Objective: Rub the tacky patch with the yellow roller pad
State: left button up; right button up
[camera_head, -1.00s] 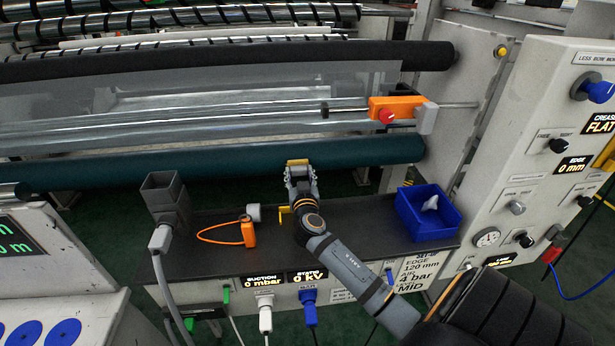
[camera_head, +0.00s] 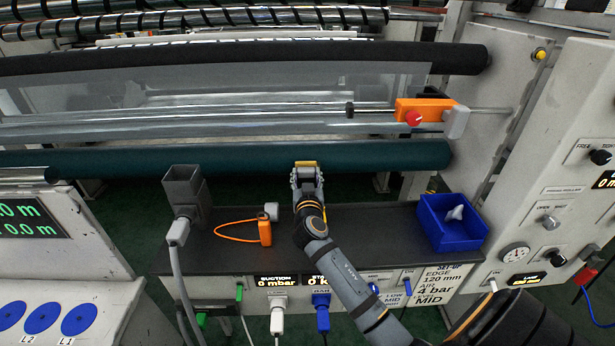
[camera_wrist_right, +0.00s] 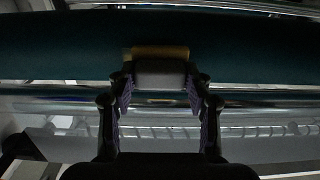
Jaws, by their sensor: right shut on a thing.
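The yellow roller pad (camera_head: 306,164) is held in my right gripper (camera_head: 307,178), which is shut on it. The pad lies against or just in front of the dark teal roller (camera_head: 400,155); I cannot tell if it touches. In the right wrist view the pad (camera_wrist_right: 160,53) shows as a dull yellow strip on a pale block between the two fingers of my right gripper (camera_wrist_right: 160,82), with the teal roller (camera_wrist_right: 60,45) behind it. I cannot make out the tacky patch. My left gripper is not in view.
A dark shelf (camera_head: 370,225) lies below the roller. It carries a grey square funnel (camera_head: 186,190), an orange looped tool (camera_head: 264,228), a small white cylinder (camera_head: 271,210) and a blue bin (camera_head: 450,225). An orange carriage (camera_head: 425,108) sits on the rail above.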

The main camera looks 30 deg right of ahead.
jog(key=shift+b+v, duration=0.5)
jog(key=shift+v, duration=2.4)
jog(key=shift+s, duration=0.1)
jog(key=v, duration=0.3)
jog(key=shift+b, duration=0.3)
jog(key=shift+b+x, duration=0.7)
jog(key=shift+x, duration=2.95)
jog(key=shift+b+x, duration=0.3)
jog(key=shift+x, duration=0.65)
